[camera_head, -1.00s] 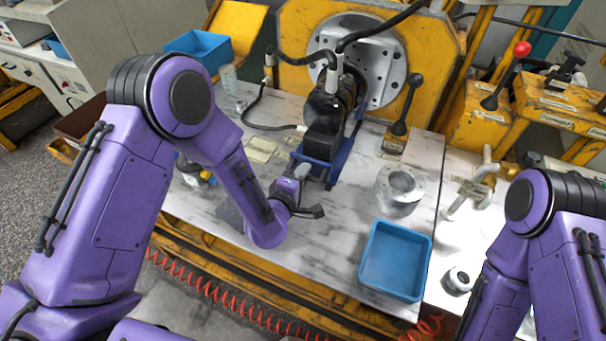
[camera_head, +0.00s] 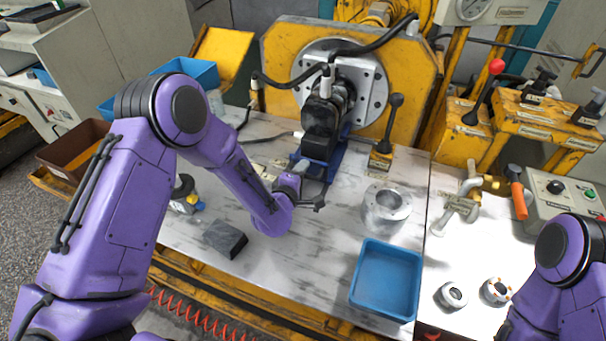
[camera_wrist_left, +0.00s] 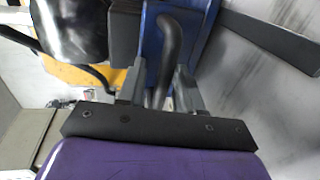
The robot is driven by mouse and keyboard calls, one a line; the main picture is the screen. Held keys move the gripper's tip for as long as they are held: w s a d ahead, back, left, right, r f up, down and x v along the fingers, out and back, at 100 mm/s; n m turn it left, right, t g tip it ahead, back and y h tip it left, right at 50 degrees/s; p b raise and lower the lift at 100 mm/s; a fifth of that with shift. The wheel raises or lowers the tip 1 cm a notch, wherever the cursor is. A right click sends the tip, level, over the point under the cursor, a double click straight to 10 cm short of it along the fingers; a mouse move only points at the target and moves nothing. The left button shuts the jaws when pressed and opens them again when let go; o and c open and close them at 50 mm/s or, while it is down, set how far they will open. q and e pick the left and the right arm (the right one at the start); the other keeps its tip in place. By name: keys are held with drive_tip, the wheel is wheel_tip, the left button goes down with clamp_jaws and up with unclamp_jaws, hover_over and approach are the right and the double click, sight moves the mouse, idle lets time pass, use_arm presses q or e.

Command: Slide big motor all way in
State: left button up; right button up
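The big motor (camera_head: 321,118) is a black cylinder with a block-shaped rear end, lying on a blue cradle (camera_head: 316,168). Its far end is at the round steel flange (camera_head: 374,92) on the yellow plate; I cannot tell how deep it sits. My left gripper (camera_head: 311,187) is low at the cradle's near end. In the left wrist view its two grey fingers (camera_wrist_left: 160,88) stand apart on either side of a dark bent handle (camera_wrist_left: 172,45) in front of the blue cradle. I cannot see contact with the handle. My right gripper is out of view.
A steel ring part (camera_head: 387,207) and a blue tray (camera_head: 387,280) stand right of my left gripper. A black lever (camera_head: 388,122) rises right of the cradle. A dark block (camera_head: 225,239) lies left. Hoses (camera_head: 375,46) arch over the motor. The table's front middle is clear.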

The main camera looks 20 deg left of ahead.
use_arm(q)
drive_tip(key=b+v, duration=0.1)
drive_tip(key=v, duration=0.9)
drive_tip(key=shift+s, duration=0.25)
drive_tip(key=shift+r, duration=0.15)
